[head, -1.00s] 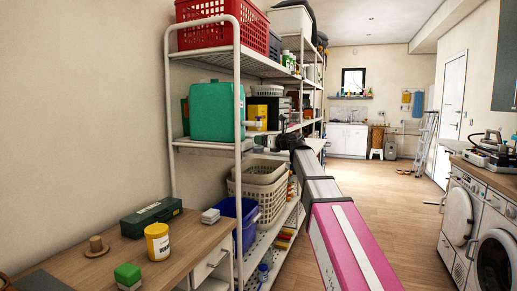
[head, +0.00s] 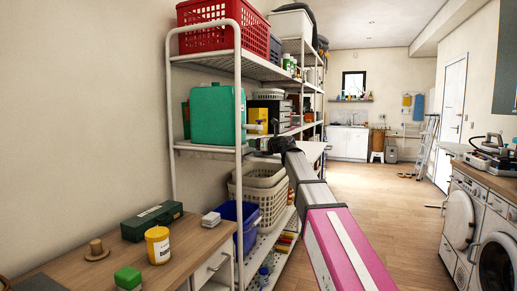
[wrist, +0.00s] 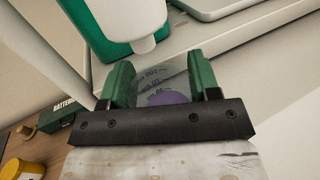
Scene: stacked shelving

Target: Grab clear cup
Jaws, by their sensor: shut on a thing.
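The clear cup (wrist: 160,72), see-through with printed dark markings, sits between the two green fingers of my gripper (wrist: 159,84) in the wrist view. The fingers press on its opposite sides, and something purple shows low in it. In the head view my gripper (head: 258,143) is at the middle shelf's front edge, right of the green jug. I cannot make out the cup clearly there.
The green jug (head: 217,114) stands close on the middle shelf (head: 205,149); a white post (head: 238,190) rises beside it. Beige baskets (head: 258,203) sit below. A workbench (head: 165,270) is at lower left. The floor to the right is clear.

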